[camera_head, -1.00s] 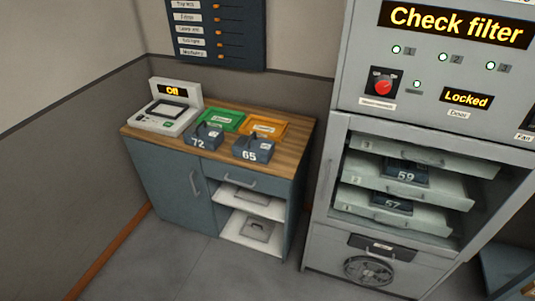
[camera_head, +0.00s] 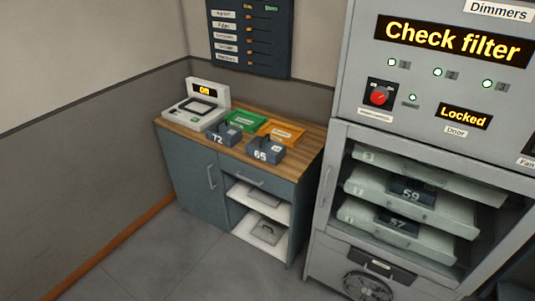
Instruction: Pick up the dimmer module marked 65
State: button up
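The dimmer module marked 65 (camera_head: 266,151) is a dark blue-grey block with a handle on top. It sits upright near the front edge of the wooden counter (camera_head: 182,134), in front of an orange tray (camera_head: 283,132). A similar module marked 72 (camera_head: 221,136) stands to its left, in front of a green tray (camera_head: 245,120). My gripper is not in view.
A tester with a lit display (camera_head: 202,105) stands at the counter's left. The dimmer cabinet (camera_head: 440,85) at right reads "Check filter" and "Locked"; modules 59 (camera_head: 411,190) and 57 (camera_head: 397,223) sit on its shelves. A fader panel (camera_head: 251,37) hangs above. Floor in front (camera_head: 185,262) is clear.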

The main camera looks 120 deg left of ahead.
aim_at(269, 152)
jog(key=u, duration=0.6)
jog(key=i, duration=0.1)
jog(key=u, duration=3.15)
jog(key=i, duration=0.55)
jog(key=u, duration=0.05)
